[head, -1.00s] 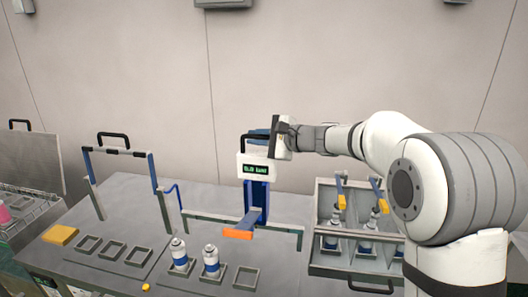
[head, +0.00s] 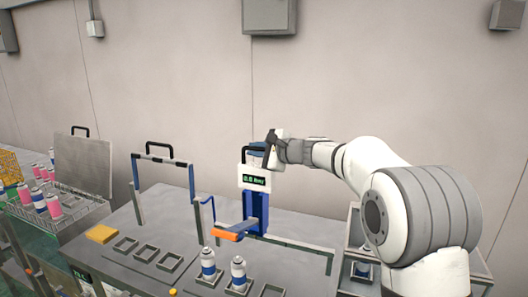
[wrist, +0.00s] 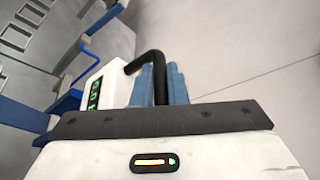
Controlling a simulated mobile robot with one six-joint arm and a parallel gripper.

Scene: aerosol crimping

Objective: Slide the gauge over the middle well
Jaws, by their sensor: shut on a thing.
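The gauge (head: 257,183) has a white display box, a blue column and an orange-tipped arm (head: 229,236). It stands on a rail (head: 312,244) behind a row of three wells. The left and middle wells hold blue-and-white cans (head: 208,264) (head: 238,271); the right well (head: 271,291) is empty. In the picture the orange tip is behind and above the cans, slightly left of the middle can. My gripper (head: 265,149) is shut on the gauge's black top handle. The wrist view shows its blue fingers (wrist: 159,86) at the handle (wrist: 150,58); the finger contact is partly hidden.
Three empty square frames (head: 147,253), a yellow block (head: 101,233) and a blue-and-black hoop (head: 163,157) are at left. A grey tray (head: 347,257) at right is mostly hidden by my arm.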

